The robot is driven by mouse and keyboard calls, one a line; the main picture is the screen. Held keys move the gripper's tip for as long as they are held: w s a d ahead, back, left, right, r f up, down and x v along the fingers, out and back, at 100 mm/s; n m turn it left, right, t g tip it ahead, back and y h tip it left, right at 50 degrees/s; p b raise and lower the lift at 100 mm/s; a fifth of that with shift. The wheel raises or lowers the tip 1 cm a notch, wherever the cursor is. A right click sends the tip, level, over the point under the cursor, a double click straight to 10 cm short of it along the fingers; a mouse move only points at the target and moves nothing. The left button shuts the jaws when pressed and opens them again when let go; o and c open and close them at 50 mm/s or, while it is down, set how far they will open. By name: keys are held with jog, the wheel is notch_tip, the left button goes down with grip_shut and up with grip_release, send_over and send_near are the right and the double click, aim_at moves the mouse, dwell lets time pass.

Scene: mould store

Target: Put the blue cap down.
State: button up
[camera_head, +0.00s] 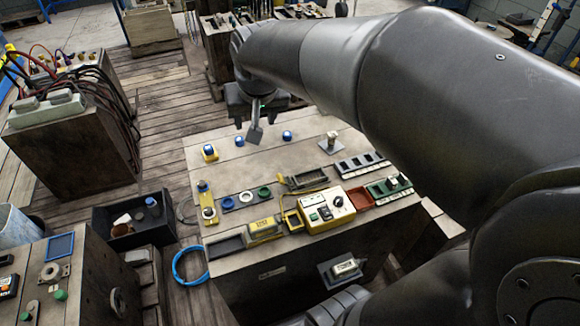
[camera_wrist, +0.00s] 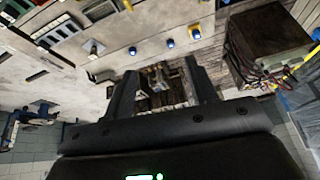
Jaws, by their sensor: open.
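Three small blue caps show near the far edge of the wooden workbench (camera_head: 235,172). The left blue cap (camera_head: 209,150) is on a yellow piece, the middle blue cap (camera_head: 239,140) and the right blue cap (camera_head: 287,135) sit apart on bare wood. In the wrist view they are the blue caps at the top (camera_wrist: 132,50), (camera_wrist: 170,43) and (camera_wrist: 195,33). My gripper (camera_head: 254,134) is at the far edge, in the picture between the middle and right caps. In the wrist view my gripper (camera_wrist: 163,88) is open, with nothing held between its fingers.
A pale knobbed piece (camera_head: 332,142) stands right. A dark crate (camera_head: 133,220) is on the floor left. Bare wood surrounds the caps.

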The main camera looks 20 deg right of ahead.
jog(key=s+d+f+n, duration=0.1)
jog(key=s+d, duration=0.1)
jog(key=s, duration=1.4)
jog(key=shift+f+t, duration=0.15)
jog(key=shift+t, duration=0.15)
jog(key=shift+s, duration=0.1)
